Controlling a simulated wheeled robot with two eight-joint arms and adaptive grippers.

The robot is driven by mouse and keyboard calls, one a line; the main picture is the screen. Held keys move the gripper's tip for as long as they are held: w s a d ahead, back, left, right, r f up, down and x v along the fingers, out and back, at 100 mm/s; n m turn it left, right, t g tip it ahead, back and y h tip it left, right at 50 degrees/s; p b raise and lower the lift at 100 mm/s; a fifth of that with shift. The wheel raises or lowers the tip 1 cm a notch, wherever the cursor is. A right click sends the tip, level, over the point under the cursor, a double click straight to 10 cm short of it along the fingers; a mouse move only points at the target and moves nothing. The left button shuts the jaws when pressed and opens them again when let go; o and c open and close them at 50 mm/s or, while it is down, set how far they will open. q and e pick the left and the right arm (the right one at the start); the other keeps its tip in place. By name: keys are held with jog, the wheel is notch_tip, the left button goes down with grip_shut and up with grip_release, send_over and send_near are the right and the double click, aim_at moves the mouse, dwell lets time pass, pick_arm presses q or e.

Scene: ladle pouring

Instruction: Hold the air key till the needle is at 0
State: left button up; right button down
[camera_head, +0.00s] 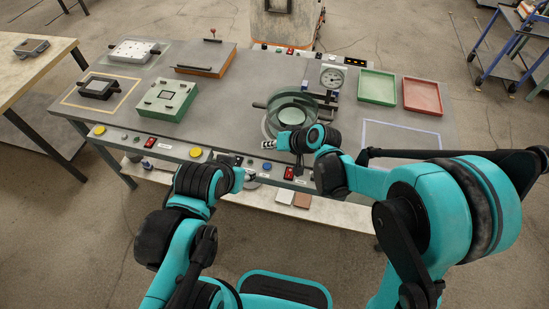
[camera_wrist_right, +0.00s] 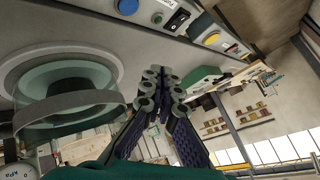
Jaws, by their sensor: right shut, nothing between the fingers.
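The round white gauge (camera_head: 332,77) stands at the back of the bench, behind the round glass chamber (camera_head: 292,110); its needle is too small to read. In the right wrist view only a corner of a dial marked kPa (camera_wrist_right: 20,173) shows. The bench's front strip carries several keys, among them a blue button (camera_head: 267,166) and red switches (camera_head: 289,173); I cannot tell which is the air key. My right gripper (camera_head: 267,143) is shut and empty, pointing left just before the chamber, above the front strip. My left gripper (camera_head: 250,182) is small and partly hidden, near the bench's front edge.
Green (camera_head: 377,87) and red (camera_head: 422,96) trays lie at right. A yellow button (camera_head: 196,153) sits farther left on the strip.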

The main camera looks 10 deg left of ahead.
aim_at(269, 167)
jog(key=shift+a, duration=0.1)
jog(key=shift+f, duration=0.1)
notch_tip(269, 167, down, 9)
jog(key=b, duration=0.7)
dwell(0.4)
dwell(1.0)
jog(key=shift+f+b, duration=0.3)
jog(key=shift+b, duration=0.1)
